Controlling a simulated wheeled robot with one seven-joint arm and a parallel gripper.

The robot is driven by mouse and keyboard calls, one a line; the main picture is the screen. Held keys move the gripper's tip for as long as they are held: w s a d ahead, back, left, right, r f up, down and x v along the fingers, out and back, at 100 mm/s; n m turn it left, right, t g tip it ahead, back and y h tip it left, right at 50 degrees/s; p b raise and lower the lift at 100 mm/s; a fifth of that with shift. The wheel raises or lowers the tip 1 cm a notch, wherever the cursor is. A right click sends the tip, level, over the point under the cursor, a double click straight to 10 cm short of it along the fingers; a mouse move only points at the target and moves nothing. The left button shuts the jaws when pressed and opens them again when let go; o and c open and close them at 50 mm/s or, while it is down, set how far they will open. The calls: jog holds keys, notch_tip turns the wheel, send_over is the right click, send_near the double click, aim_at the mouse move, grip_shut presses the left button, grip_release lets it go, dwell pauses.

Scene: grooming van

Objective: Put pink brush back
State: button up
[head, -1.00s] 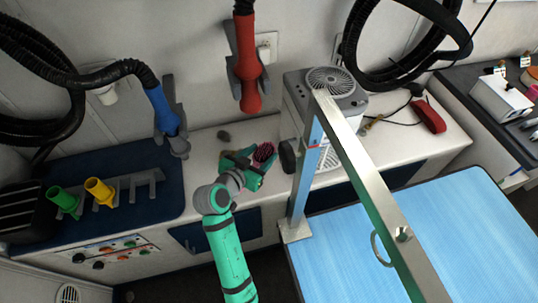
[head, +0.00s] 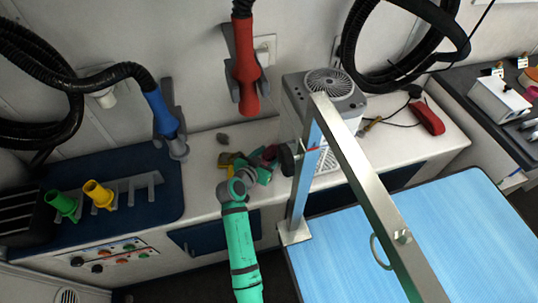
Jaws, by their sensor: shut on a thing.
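The pink brush (head: 271,152) shows in the head view as a small dark pink patch at the end of my gripper (head: 264,160). My gripper is green and shut on the brush, above the white counter just left of the grey-topped unit. The fingers hide most of the brush, so its handle and exact tilt cannot be made out. A yellowish object (head: 227,159) shows on the counter just left of my gripper, partly covered by my wrist.
A metal post and arm (head: 360,180) rise beside the blue table (head: 440,240) on the right. A grey-topped unit (head: 325,85) stands close to my gripper. Red (head: 247,75) and blue (head: 162,113) dryer nozzles hang above the counter (head: 205,180). A grey rack holds green and yellow nozzles (head: 98,194).

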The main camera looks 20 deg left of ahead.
jog(key=shift+f, duration=0.15)
jog(key=o, duration=0.8)
jog(key=v, duration=1.2)
